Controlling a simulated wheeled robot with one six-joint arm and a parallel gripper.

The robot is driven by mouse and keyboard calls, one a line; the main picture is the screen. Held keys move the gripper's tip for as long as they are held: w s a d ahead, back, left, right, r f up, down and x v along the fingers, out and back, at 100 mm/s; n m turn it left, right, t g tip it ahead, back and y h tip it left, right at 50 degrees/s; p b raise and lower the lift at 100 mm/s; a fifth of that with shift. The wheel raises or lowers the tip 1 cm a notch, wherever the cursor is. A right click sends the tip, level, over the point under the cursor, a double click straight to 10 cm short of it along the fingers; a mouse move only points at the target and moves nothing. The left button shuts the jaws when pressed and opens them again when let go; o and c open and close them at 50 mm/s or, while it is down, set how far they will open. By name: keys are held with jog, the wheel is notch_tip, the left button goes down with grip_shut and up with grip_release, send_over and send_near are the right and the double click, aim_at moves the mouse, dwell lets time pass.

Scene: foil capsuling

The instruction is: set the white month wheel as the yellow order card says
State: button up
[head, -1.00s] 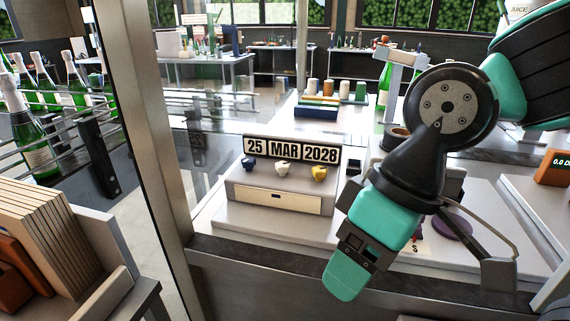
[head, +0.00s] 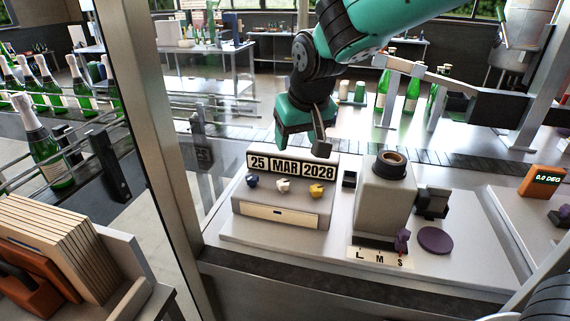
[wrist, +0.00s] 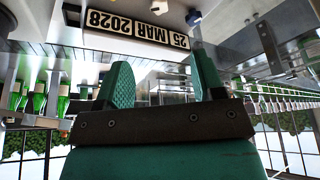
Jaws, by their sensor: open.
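The date stamp box (head: 272,222) has three plates reading 25, MAR and 2028. The month plate (head: 284,167) reads MAR; it also shows upside down in the wrist view (wrist: 153,32). Below it is the white month wheel (head: 283,186), between a blue wheel (head: 252,181) and a yellow wheel (head: 316,190). The white wheel is partly seen at the top of the wrist view (wrist: 158,9). My gripper (wrist: 163,78) is open and empty, above and behind the date plates, apart from the wheels. I cannot make out a yellow order card in these views.
Right of the date box stands a grey machine (head: 384,195) with a purple knob (head: 402,240), a purple disc (head: 436,240) and an L M S scale. An orange readout (head: 541,181) stands farther right. A metal post (head: 150,140) rises at the left.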

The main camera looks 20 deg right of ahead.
aim_at(285, 183)
jog(key=p+x, duration=0.1)
jog(key=x, duration=0.5)
jog(key=p+x, duration=0.2)
jog(key=x, duration=0.3)
jog(key=p+x, duration=0.1)
jog(key=x, duration=0.5)
jog(key=shift+w+d+f, duration=0.1)
jog(key=shift+w+f, duration=0.1)
jog(key=shift+w, duration=0.25)
jog(key=c, duration=0.9)
